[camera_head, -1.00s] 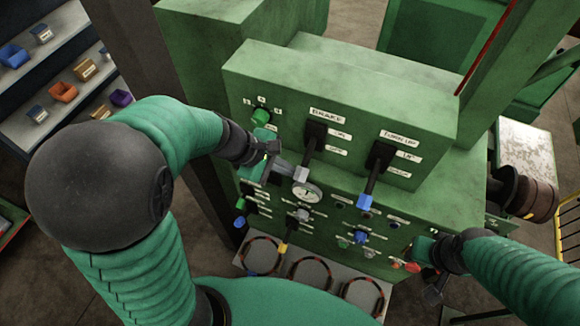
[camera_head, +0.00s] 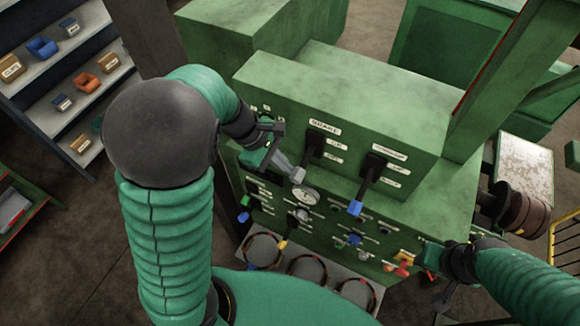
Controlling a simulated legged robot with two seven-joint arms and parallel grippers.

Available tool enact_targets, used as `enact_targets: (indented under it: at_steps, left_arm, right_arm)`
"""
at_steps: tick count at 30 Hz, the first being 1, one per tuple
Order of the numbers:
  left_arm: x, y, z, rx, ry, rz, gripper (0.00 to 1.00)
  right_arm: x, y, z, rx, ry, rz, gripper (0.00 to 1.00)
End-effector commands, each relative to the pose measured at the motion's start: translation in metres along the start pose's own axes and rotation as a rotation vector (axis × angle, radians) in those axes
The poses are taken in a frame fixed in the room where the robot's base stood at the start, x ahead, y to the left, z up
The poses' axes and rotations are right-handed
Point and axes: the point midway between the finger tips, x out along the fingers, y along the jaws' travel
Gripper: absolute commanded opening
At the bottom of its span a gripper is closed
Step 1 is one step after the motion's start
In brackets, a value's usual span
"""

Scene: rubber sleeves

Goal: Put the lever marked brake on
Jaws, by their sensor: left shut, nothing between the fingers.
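My left gripper (camera_head: 279,160) is shut and empty just left of the lever's lower end. I cannot tell whether its fingertips touch the lever.
A second lever with a blue end (camera_head: 356,207) hangs to the right. Several small switches and knobs fill the lower panel. Shelves with small bins (camera_head: 88,82) stand at the left.

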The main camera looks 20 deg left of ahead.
Motion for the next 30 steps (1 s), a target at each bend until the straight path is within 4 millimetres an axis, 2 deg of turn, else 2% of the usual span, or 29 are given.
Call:
enact_targets:
  at_steps: [1,15,23,30]
  left_arm:
    - [-0.006,0.001,0.008,0.005,-0.011,-0.003,0.00]
    - [-0.031,0.017,0.022,0.006,-0.006,-0.003,0.00]
    - [-0.029,0.017,0.021,0.005,-0.005,-0.004,0.00]
    - [-0.040,0.019,0.025,0.005,-0.006,-0.004,0.00]
  right_arm:
    - [-0.007,0.000,-0.002,0.000,0.000,0.000,0.36]
    - [-0.029,0.000,-0.007,0.000,0.000,0.000,0.36]
    - [-0.027,0.000,-0.006,-0.001,0.000,0.000,0.36]
    - [-0.038,0.000,-0.009,0.000,0.000,0.000,0.36]
